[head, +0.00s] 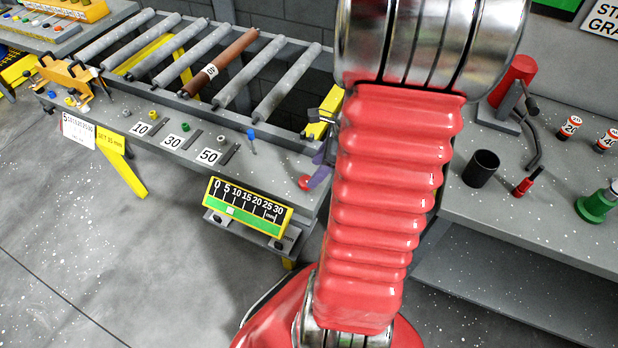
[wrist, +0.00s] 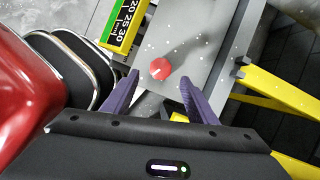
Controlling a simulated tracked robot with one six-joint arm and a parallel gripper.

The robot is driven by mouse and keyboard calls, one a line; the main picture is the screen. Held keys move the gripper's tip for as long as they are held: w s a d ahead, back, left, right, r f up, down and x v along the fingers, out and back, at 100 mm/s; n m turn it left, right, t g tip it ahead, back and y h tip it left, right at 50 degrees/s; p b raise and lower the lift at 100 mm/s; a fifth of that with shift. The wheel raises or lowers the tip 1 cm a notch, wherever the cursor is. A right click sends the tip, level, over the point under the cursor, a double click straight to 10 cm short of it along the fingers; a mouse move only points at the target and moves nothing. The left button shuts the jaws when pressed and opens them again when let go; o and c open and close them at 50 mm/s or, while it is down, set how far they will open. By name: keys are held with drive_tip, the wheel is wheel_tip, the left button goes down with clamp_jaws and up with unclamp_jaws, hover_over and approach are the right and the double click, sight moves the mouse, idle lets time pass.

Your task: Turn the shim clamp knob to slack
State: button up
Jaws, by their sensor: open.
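A red round knob (head: 304,183), the likely shim clamp knob, sits on the grey right end of the conveyor frame. It also shows in the wrist view (wrist: 159,69), with a small pale mark on its top. My gripper (wrist: 160,76) is open, with its two purple fingers apart and nothing held between them. From the wrist view, the knob lies ahead between the fingertips; I cannot tell the remaining distance. In the head view the purple fingers are beside the knob, partly hidden by my arm.
A yellow and green millimetre scale (head: 248,207) with a white marker hangs below the frame front. Rollers (head: 232,85) lie behind, and a blue pin (head: 251,136) stands left of the knob. The right bench (head: 455,200) holds a black cup (head: 481,168) and tools.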

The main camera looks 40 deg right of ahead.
drive_tip(key=shift+x, duration=2.7)
drive_tip(key=shift+c, duration=0.3)
